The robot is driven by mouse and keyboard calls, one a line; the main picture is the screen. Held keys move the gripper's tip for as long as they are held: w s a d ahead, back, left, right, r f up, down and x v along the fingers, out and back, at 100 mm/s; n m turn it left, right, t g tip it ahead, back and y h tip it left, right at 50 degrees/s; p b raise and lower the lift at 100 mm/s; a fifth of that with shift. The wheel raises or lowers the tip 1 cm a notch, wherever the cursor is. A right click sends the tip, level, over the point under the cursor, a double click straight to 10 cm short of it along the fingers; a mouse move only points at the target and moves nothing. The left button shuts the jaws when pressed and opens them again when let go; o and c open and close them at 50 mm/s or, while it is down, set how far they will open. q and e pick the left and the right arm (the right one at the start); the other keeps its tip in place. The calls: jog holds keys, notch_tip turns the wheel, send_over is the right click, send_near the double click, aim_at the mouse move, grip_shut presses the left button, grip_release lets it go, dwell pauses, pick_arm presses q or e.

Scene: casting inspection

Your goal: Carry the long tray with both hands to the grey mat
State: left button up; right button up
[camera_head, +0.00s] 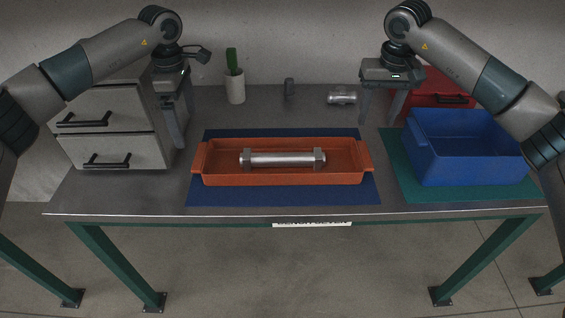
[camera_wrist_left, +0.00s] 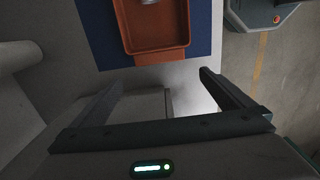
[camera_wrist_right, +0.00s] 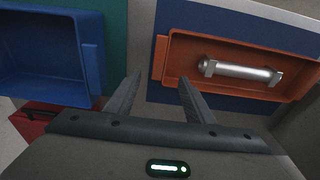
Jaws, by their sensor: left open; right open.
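The long orange tray (camera_head: 215,178) lies on a dark blue mat (camera_head: 285,195) at the middle of the table, with a handle lug at each end. A silver metal bar with wider end blocks (camera_head: 284,159) lies inside it. One tray end shows in the left wrist view (camera_wrist_left: 157,58), and the tray also shows in the right wrist view (camera_wrist_right: 180,45). My left gripper (camera_head: 183,131) is open and empty, up and left of the tray's left end. My right gripper (camera_head: 380,122) is open and empty, behind and above its right end. No grey mat can be made out.
A blue bin (camera_head: 470,165) stands on a green mat (camera_head: 405,185) at the right. A red box (camera_head: 440,88) is behind it. A grey drawer cabinet (camera_head: 115,145) stands at the left. A potted cactus (camera_head: 235,86), a small dark object (camera_head: 289,87) and a metal cylinder (camera_head: 342,97) are at the back.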

aim_at(196, 156)
pick_arm(q)
notch_tip(196, 156, down, 14)
jog(key=shift+r, duration=0.2)
pick_arm(e)
jog(key=f, duration=0.4)
jog(key=w+f, duration=0.1)
jog(key=f, duration=0.8)
jog(key=shift+w+f, duration=0.25)
jog(key=shift+w, duration=0.1)
pick_arm(q)
jog(key=c, duration=0.7)
pick_arm(e)
jog(key=c, duration=0.7)
pick_arm(q)
jog(key=shift+c, duration=1.4)
pick_arm(e)
jog(key=c, duration=0.5)
grip_shut()
pick_arm(q)
jog(key=shift+w+r, duration=0.1)
pick_arm(e)
jog(key=shift+r, duration=0.1)
